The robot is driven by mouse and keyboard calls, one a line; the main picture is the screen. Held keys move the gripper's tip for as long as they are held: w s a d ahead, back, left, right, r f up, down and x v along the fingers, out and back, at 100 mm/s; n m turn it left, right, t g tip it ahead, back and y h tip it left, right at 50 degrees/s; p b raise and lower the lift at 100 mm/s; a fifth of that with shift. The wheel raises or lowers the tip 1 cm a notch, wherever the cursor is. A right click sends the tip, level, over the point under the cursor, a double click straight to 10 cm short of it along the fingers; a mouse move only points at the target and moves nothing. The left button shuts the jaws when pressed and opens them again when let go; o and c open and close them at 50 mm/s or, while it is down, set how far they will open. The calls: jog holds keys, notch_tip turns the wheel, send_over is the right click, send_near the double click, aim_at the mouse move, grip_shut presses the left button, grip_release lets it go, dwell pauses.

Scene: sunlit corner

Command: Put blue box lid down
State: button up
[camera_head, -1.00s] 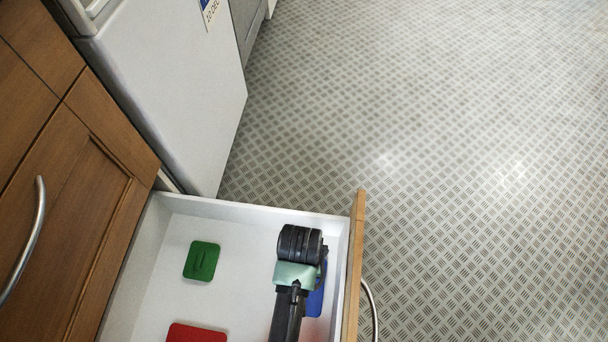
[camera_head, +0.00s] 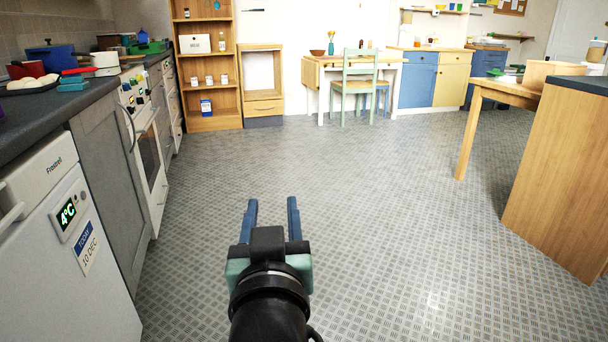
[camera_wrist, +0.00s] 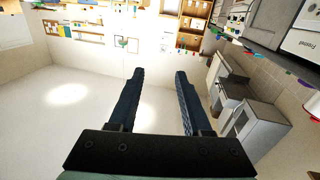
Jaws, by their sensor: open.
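My gripper (camera_head: 272,201) is raised over the open floor in the head view, its two blue fingers apart and pointing away into the room. It also shows in the wrist view (camera_wrist: 160,72), with nothing between the fingers. I cannot make out a blue box lid in either current view. The drawer seen earlier is out of view now.
A white fridge (camera_head: 62,250) and a grey-fronted counter (camera_head: 108,180) stand close on the left. A wooden cabinet (camera_head: 560,185) stands on the right. A shelf unit (camera_head: 208,122) and a green chair (camera_head: 359,90) are at the back. The floor (camera_head: 380,220) between is clear.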

jog(key=s+d+r+t, duration=0.1)
jog(key=s+r+t, duration=0.2)
jog(key=r, duration=0.5)
jog(key=s+d+r+t, duration=0.1)
jog(key=s+r+t, duration=0.2)
jog(key=s+r, duration=0.3)
jog(key=s+d+r+m+t+h, duration=0.1)
jog(key=s+r, duration=0.4)
jog(key=r, duration=0.6)
jog(key=shift+d+r+t, duration=0.3)
jog(key=shift+d+t, duration=0.3)
jog(key=shift+t, duration=0.6)
jog(key=shift+s, duration=0.1)
notch_tip(320, 180, up, 42)
jog(key=p, duration=4.2)
jog(key=shift+a+f, duration=0.1)
jog(key=shift+a, duration=0.05)
